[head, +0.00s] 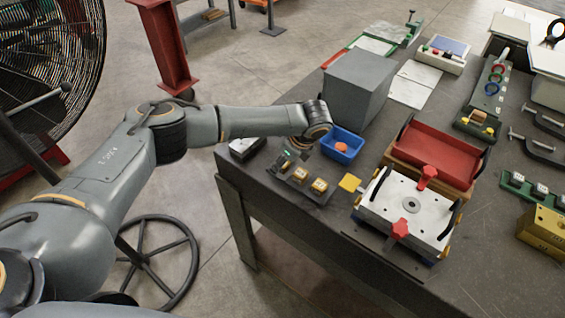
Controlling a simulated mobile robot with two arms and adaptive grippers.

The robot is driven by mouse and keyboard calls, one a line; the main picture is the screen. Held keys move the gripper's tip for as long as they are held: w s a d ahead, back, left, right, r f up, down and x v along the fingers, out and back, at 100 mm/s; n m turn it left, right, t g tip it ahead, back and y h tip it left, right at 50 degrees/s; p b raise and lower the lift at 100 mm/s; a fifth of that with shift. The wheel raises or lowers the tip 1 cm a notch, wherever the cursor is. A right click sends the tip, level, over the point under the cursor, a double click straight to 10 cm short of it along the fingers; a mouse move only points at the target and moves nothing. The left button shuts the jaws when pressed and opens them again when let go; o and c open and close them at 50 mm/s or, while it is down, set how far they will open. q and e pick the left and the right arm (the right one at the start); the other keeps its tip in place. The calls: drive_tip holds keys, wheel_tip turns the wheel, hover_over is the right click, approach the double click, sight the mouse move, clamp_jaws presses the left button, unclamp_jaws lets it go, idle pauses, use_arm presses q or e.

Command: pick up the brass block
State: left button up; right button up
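A brass-coloured block (543,230) with dark marks on its faces sits at the right edge of the head view, partly cut off by the frame. It rests on the dark table. My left arm reaches in from the left, and its wrist hangs over the table's near left part. My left gripper (302,140) is small and dark below the wrist, mostly hidden, so its fingers are unclear. It is far to the left of the brass-coloured block. My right gripper is not in view.
A dark holder (300,184) with small yellow-topped pieces lies below my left wrist. A blue bin (342,146), a grey box (359,88), a red tray (434,153) and a white mould plate (410,205) crowd the table (480,270). Clamps lie at right.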

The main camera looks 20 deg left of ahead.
use_arm(q)
clamp_jaws()
drive_tip(key=shift+r, duration=0.2)
